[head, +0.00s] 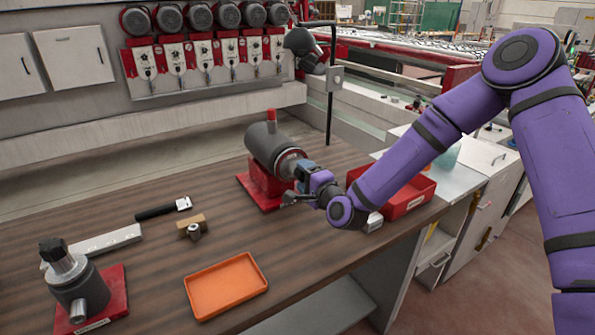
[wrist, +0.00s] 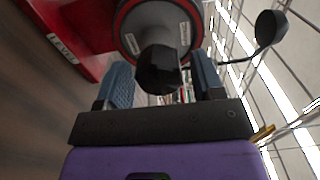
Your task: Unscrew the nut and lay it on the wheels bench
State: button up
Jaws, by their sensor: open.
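A grey spindle unit (head: 268,143) lies horizontally on a red base (head: 262,190) on the brown wooden bench (head: 150,265). Its round end (wrist: 128,28) shows in the wrist view, with a black nut (wrist: 158,72) at its middle. My gripper (head: 294,190) is at that end in the head view, where it hides the nut. In the wrist view my gripper (wrist: 165,80) is open, with one blue finger on each side of the nut. Gaps show beside the nut, so I see no clear contact.
A second spindle (head: 82,288) stands upright on a red base at front left. An orange tray (head: 226,285), a black-handled tool (head: 163,209), a small block (head: 191,226) and a pale bar (head: 105,243) lie on the bench. A red bin (head: 407,197) is right of my gripper.

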jog(key=c, duration=0.9)
jog(key=n, duration=0.8)
jog(key=shift+n, duration=0.4)
jog(key=n, duration=0.8)
jog(key=shift+d, duration=0.1)
